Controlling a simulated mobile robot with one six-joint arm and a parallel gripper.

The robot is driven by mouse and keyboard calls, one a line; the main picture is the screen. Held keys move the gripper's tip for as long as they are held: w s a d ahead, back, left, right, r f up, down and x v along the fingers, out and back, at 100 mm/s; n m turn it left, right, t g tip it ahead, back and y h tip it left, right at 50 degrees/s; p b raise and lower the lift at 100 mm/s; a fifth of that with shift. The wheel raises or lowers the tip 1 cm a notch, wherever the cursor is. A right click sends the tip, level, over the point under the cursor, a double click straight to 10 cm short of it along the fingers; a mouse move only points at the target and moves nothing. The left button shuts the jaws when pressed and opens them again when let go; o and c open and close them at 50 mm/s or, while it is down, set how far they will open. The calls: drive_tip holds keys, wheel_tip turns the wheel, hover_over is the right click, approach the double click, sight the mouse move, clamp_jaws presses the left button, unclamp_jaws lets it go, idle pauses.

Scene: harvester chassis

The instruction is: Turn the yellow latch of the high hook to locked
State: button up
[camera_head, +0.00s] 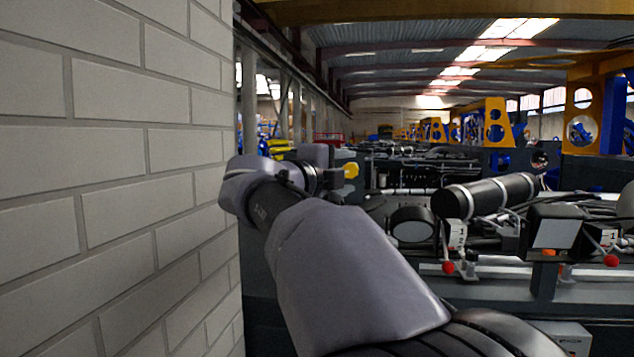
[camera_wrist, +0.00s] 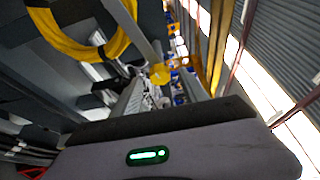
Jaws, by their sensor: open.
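A small yellow piece (camera_head: 351,170), which looks like the latch, shows just right of my gripper (camera_head: 330,178) in the head view. A rounded yellow piece (camera_wrist: 160,75), likely the same latch, is near the middle of the wrist view, beyond the grey housing with the green light. I cannot tell which way the latch is turned, or whether my gripper touches it. My gripper is open, with its fingertips mostly hidden by my own arm. The hook body is not clearly visible.
A pale brick wall (camera_head: 140,130) stands close to my arm on the left. Black machine parts, including a black cylinder (camera_head: 485,195) and red knobs (camera_head: 448,267), fill the right. A thick yellow curved band (camera_wrist: 90,48) shows at upper left in the wrist view.

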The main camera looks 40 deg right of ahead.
drive_tip(key=b+v, duration=0.3)
drive_tip(key=v, duration=1.1)
drive_tip(key=shift+r, duration=0.15)
drive_tip(key=shift+s, duration=0.1)
